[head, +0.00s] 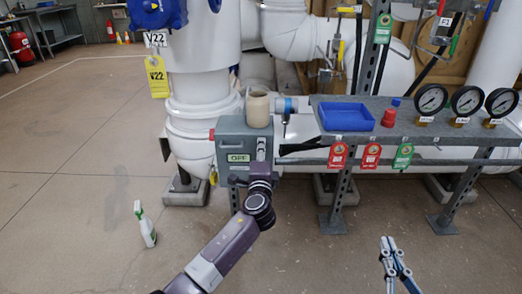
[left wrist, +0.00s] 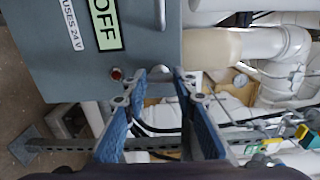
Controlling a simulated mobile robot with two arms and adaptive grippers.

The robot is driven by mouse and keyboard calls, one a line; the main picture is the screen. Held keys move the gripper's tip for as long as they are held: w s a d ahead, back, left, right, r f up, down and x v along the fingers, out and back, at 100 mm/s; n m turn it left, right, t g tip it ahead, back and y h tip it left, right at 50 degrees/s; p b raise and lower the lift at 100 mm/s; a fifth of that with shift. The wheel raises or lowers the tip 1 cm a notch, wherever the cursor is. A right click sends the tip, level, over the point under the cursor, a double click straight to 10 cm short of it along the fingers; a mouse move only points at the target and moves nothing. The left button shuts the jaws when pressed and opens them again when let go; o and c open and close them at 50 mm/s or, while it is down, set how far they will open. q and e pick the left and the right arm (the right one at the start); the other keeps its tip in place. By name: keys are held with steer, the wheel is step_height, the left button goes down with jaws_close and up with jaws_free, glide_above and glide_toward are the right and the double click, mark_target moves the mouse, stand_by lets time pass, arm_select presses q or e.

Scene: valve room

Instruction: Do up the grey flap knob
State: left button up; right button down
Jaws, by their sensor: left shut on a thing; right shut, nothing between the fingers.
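The grey box (head: 228,134) with an OFF label (head: 238,157) stands in front of the white pipes. In the left wrist view its front (left wrist: 75,50) appears turned sideways, with a metal bar handle (left wrist: 160,14). My left gripper (left wrist: 161,75) is at the box's edge, its blue fingers shut on a small grey piece, seemingly the flap knob (left wrist: 160,72). The fingertips hide part of it, and I cannot tell how far it is turned. In the head view the left gripper (head: 262,152) covers the box's right side. My right gripper (head: 388,243) is shut and empty, low at the front right.
The grey bench (head: 440,130) to the right carries a blue tray (head: 347,117), a red object (head: 389,117) and gauges (head: 431,98). Tags hang from its edge.

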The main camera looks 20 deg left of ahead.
arm_select(q)
steer(key=o, duration=1.2)
steer(key=shift+c, duration=0.2)
steer(key=v, duration=1.2)
